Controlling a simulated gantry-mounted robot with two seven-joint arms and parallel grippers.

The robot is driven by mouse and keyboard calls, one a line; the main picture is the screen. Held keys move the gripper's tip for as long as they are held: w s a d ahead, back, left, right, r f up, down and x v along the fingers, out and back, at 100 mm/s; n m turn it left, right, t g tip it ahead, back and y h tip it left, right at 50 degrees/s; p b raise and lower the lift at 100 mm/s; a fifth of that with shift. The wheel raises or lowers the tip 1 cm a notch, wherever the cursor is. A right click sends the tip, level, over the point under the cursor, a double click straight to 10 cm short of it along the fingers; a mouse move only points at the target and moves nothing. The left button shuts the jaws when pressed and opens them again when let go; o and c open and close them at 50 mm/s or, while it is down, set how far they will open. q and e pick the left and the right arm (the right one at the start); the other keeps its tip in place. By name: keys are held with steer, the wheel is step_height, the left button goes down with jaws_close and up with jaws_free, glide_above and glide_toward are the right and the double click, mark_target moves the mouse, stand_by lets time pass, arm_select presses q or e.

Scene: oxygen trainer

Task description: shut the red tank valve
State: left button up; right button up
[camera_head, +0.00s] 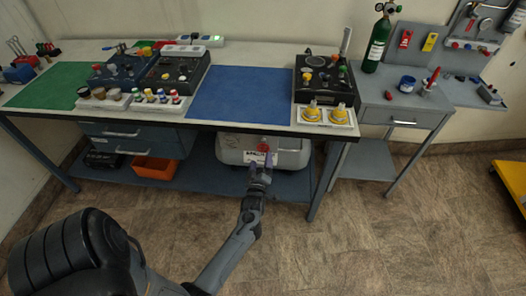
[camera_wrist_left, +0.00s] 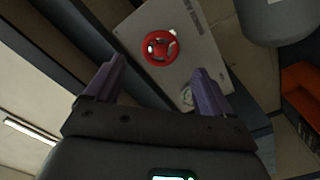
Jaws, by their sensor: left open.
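The red tank valve (camera_head: 263,147) is a small red handwheel at the front of a pale grey box-like unit (camera_head: 230,155) below the bench top. In the left wrist view the valve (camera_wrist_left: 160,47) is a red spoked wheel on a light grey panel (camera_wrist_left: 205,60). My left gripper (camera_head: 261,161) is open, with purple fingers, just in front of the valve. In the left wrist view the wheel appears ahead of the gap between the fingertips of my left gripper (camera_wrist_left: 159,65), and nothing is between them. Whether a finger touches it cannot be told. My right gripper is not in view.
The bench (camera_head: 225,128) overhangs the unit, and its lower shelf (camera_head: 210,178) runs beneath. An orange bin (camera_head: 155,170) and a drawer unit (camera_head: 125,141) are to the left. A green cylinder (camera_head: 378,45) stands on a side table at right. The floor in front is clear.

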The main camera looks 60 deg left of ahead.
mark_target(263, 149)
arm_select(q)
steer(key=b+x, duration=0.3)
steer(key=x, duration=0.3)
steer(key=shift+w+a+f+b, duration=0.2)
steer(key=shift+a+b, duration=0.1)
steer(key=shift+b, duration=0.1)
steer(key=shift+w+a+r+b, duration=0.2)
steer(key=shift+w+a+b, duration=0.25)
steer(key=shift+a, duration=0.2)
steer(key=c, duration=1)
